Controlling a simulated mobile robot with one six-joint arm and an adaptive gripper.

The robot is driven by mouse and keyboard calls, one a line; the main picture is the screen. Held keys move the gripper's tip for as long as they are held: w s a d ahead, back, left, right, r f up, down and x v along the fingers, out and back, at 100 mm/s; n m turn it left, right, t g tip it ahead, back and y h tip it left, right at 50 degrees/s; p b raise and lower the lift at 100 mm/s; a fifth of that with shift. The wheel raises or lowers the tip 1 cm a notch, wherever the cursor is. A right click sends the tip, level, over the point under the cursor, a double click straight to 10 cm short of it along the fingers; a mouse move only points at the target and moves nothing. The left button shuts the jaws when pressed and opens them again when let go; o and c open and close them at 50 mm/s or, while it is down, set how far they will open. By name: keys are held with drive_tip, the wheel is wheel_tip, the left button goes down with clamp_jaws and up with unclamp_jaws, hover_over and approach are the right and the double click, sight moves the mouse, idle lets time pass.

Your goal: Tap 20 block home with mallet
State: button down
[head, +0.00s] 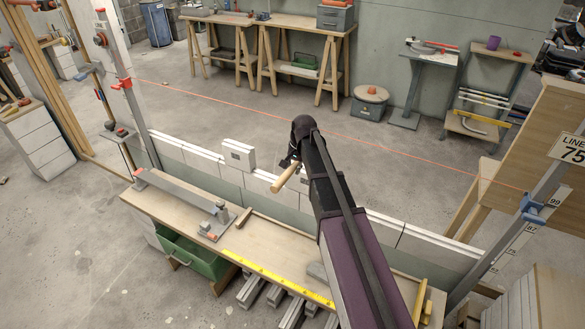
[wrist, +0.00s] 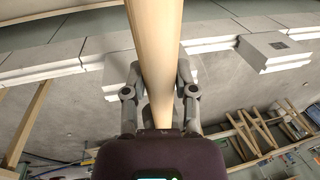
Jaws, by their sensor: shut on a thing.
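The mallet's pale wooden handle (head: 285,178) sticks out to the lower left of my gripper (head: 291,162). In the wrist view the handle (wrist: 153,40) runs up between the fingers of my gripper (wrist: 158,78), which is shut on it. The mallet's head cannot be made out. A pale block (head: 239,155) with a small dark mark stands on the low block wall (head: 205,158), left of my gripper and apart from it. The block also shows at the upper right of the wrist view (wrist: 265,55). Its number is too small to read.
An orange string line (head: 245,107) stretches behind the wall. A wooden bench (head: 170,205) with a metal tool (head: 213,222) and yellow rule (head: 282,282) stands in front. An upright post (head: 122,85) rises at the left. Open floor lies behind the wall.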

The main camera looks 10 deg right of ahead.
drive_tip(key=shift+f+b, duration=0.65)
drive_tip(key=shift+f, duration=0.3)
drive_tip(key=shift+r, duration=0.15)
drive_tip(key=shift+w+d+r+p, duration=0.15)
drive_tip(key=shift+d+r+p, duration=0.1)
drive_tip(key=shift+r+p, duration=0.45)
drive_tip(key=shift+f, duration=0.2)
wheel_tip(320, 180, down, 4)
drive_tip(key=b, duration=0.4)
drive_tip(key=shift+f, duration=0.1)
drive_tip(key=shift+r, duration=0.2)
drive_tip(key=shift+r+p, duration=1.85)
drive_tip(key=shift+p, duration=0.05)
drive_tip(key=shift+r, duration=0.1)
